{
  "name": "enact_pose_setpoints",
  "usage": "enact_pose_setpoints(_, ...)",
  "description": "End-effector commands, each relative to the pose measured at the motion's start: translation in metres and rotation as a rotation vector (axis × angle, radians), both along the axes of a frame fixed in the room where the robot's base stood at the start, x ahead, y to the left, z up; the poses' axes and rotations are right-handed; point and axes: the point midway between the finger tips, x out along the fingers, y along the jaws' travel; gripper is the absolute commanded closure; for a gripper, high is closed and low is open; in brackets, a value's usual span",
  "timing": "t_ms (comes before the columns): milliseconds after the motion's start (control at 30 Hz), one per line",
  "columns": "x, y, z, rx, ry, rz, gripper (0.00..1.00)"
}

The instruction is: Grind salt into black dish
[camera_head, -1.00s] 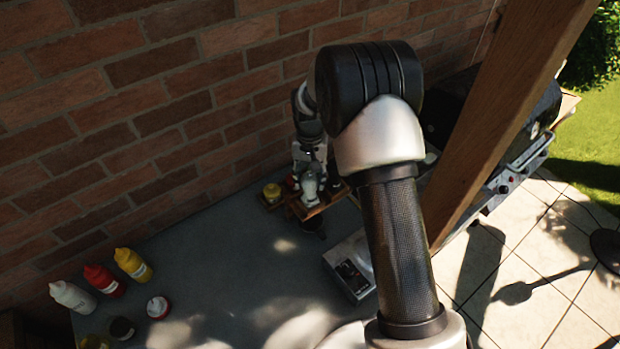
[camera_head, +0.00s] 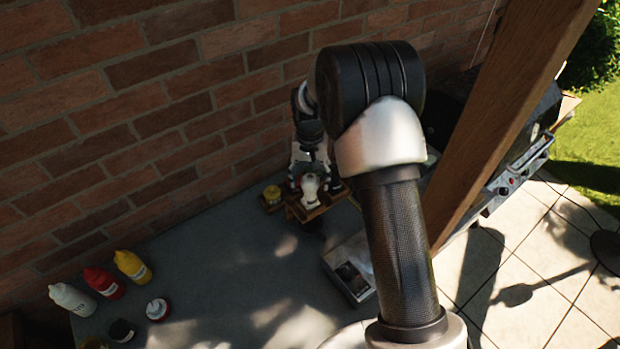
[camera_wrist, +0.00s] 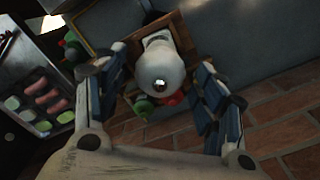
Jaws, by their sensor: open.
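A white grinder (camera_head: 310,187), seen from above in the wrist view (camera_wrist: 164,66), stands in a small wooden rack (camera_head: 304,212) by the brick wall. It has a rounded top with a small shiny knob. My gripper (camera_head: 309,172) is open over the rack. In the wrist view, its fingers (camera_wrist: 160,84) lie on either side of the grinder, with visible gaps. I cannot make out a black dish for certain; a small dark round container (camera_head: 122,331) sits at the front left of the table.
A white, a red and a yellow bottle (camera_head: 132,265) stand at the left, near a small white-topped red jar (camera_head: 158,309). A yellow-topped jar (camera_head: 271,194) is in the rack. A tray with food pieces (camera_wrist: 42,95) lies beside it. The table's middle is clear.

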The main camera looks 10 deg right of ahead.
Motion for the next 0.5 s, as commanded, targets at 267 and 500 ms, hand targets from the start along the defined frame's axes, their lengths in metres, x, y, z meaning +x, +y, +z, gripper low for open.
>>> enact_pose_setpoints(267,0.001,0.0,0.056,0.0,-0.005,0.0,0.36)
enact_pose_setpoints(500,0.001,0.0,0.098,0.0,-0.002,0.0,0.36)
